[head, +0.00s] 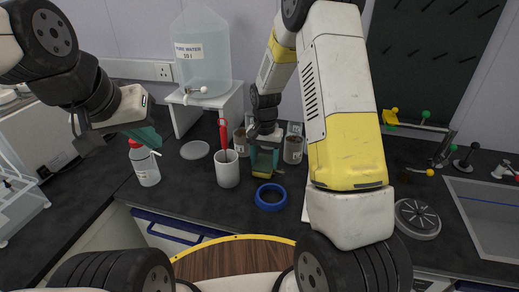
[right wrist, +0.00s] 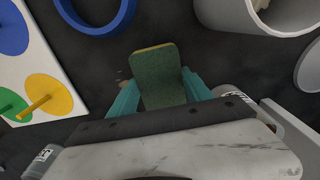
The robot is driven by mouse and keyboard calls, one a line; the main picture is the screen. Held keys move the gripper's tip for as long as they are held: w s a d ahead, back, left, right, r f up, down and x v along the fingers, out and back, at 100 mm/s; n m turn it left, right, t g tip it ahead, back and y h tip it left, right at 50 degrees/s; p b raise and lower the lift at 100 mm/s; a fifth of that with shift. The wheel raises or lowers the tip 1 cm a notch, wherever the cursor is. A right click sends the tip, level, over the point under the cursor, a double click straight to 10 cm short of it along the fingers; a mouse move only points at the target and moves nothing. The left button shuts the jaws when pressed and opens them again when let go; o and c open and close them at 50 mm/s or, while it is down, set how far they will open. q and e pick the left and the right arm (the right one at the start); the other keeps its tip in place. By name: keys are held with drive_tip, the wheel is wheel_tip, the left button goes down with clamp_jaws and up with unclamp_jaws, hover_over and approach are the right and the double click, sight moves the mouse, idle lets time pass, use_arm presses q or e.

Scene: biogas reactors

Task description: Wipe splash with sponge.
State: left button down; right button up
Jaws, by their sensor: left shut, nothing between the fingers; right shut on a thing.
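My right gripper (head: 264,158) is shut on the sponge (head: 262,174), low over the dark counter. In the right wrist view the sponge (right wrist: 158,72) is green with a yellowish edge and sits between the teal fingers (right wrist: 160,92). Small brownish spots, likely part of the splash (right wrist: 122,76), show on the counter just left of the sponge. The rest of the splash may be hidden under the sponge. I cannot tell whether the sponge touches the counter. My left gripper (head: 150,138) is empty and shut, raised above the counter at the left, near the bottle.
A white cup (head: 228,172) with a red tool stands left of the sponge. A blue ring (head: 271,197) lies in front of it. Jars (head: 292,150) stand behind. A sink (head: 488,215) is far right.

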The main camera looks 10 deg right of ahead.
sight(264, 162)
drive_tip(key=shift+r, duration=3)
drive_tip(key=shift+r, duration=1.5)
